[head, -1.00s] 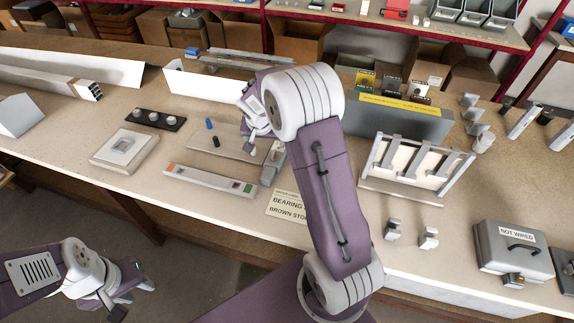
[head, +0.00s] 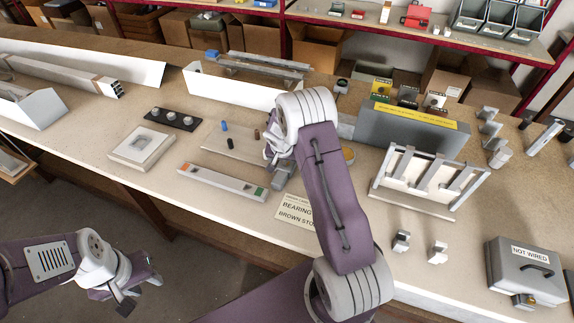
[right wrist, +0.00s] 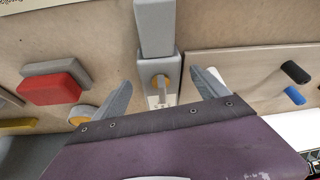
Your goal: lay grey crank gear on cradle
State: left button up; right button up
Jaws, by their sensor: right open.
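My right gripper (right wrist: 162,92) is open, with one finger on each side of the piece and gaps showing. In the head view my right gripper (head: 274,156) is low over the bench, and its arm partly hides the piece. A pale square block with a shallow recess (head: 141,147) lies left of it; I cannot tell whether it is the cradle. My left gripper (head: 140,290) hangs off the bench's front; its opening is unclear.
A thin board (head: 222,141) with blue and dark pegs lies beside the right gripper. A long grey bar (head: 220,182) and a bearing sign (head: 294,211) lie in front. A grey slotted rack (head: 408,196) and a "not wired" box (head: 527,272) stand at the right.

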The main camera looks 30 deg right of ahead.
aim_at(287, 163)
jog(key=shift+w, duration=0.1)
grip_shut()
jog(key=shift+r, duration=0.1)
jog(key=r, duration=0.4)
jog(key=shift+d+r, duration=0.15)
jog(key=shift+d, duration=0.05)
jog(key=s+d+r, duration=0.6)
jog(key=s+d, duration=0.1)
jog(key=s, duration=0.2)
jog(key=shift+r, duration=0.3)
